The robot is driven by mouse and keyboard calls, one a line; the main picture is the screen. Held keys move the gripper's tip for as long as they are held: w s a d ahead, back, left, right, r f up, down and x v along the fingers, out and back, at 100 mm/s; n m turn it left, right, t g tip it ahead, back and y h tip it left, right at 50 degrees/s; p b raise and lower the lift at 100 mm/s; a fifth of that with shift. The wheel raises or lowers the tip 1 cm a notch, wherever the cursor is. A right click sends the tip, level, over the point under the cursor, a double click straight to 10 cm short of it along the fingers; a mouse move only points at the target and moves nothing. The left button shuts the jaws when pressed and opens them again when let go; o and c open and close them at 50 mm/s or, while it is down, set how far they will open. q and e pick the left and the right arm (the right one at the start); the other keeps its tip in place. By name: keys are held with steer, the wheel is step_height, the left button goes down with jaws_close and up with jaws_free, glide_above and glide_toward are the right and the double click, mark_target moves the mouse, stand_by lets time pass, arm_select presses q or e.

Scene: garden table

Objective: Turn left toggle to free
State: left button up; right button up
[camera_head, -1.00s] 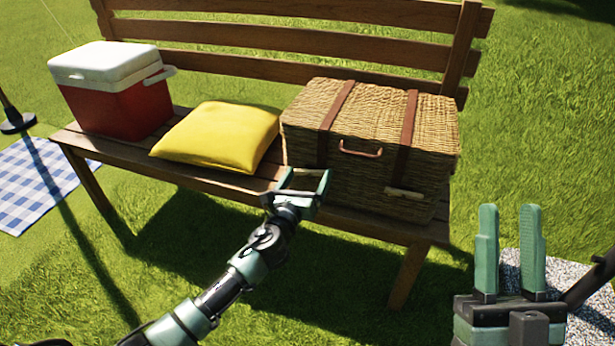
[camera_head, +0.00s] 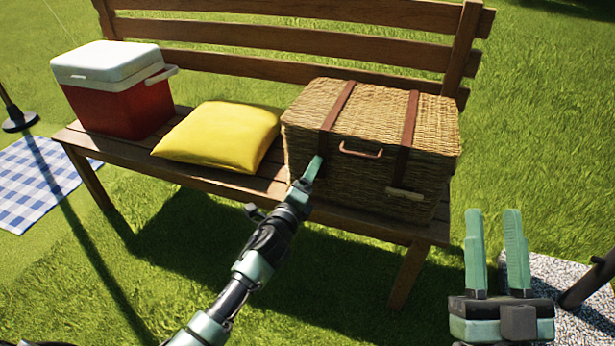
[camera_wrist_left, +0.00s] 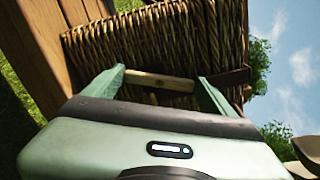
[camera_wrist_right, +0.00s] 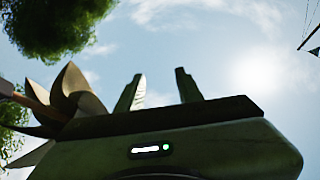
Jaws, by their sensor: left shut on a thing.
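A wicker basket (camera_head: 372,130) with two leather straps stands on the bench; its front fills the top of the left wrist view (camera_wrist_left: 160,45). My left gripper (camera_head: 313,168) is at the lower end of the left strap, seen edge-on. In the left wrist view its two fingers (camera_wrist_left: 160,82) are shut on the ends of a pale wooden toggle (camera_wrist_left: 158,81). That toggle lies roughly in line with the strap (camera_wrist_left: 232,79). In the head view the gripper hides it. The right toggle (camera_head: 405,194) lies across its strap. My right gripper (camera_head: 492,212) is open and empty, away from the basket.
A yellow cushion (camera_head: 220,137) lies left of the basket on the wooden bench (camera_head: 222,182). A red and white cooler (camera_head: 115,90) stands at the bench's left end. A checked blanket (camera_head: 38,182) lies on the grass. Open grass lies in front of the bench.

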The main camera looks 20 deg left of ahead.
arm_select(q)
steer(key=n, duration=0.3)
steer(key=shift+f+p, duration=0.1)
steer(key=shift+p, duration=0.2)
steer(key=shift+f+n, duration=0.1)
steer(key=shift+n, duration=1.3)
arm_select(e)
steer(key=shift+w+f+g+h, duration=0.2)
steer(key=shift+w+f+g, duration=0.25)
steer(key=shift+f, duration=0.3)
steer(key=shift+w+f+g+h, duration=0.2)
steer(key=shift+w+f+g, duration=0.15)
steer(key=shift+f+g, duration=0.3)
steer(key=shift+w+f+g+h, duration=0.2)
steer(key=shift+w+f+g, duration=0.2)
steer(key=shift+f, duration=0.45)
arm_select(q)
steer(key=o, duration=1.2)
steer(key=shift+s+p, duration=0.15)
steer(key=shift+p, duration=0.15)
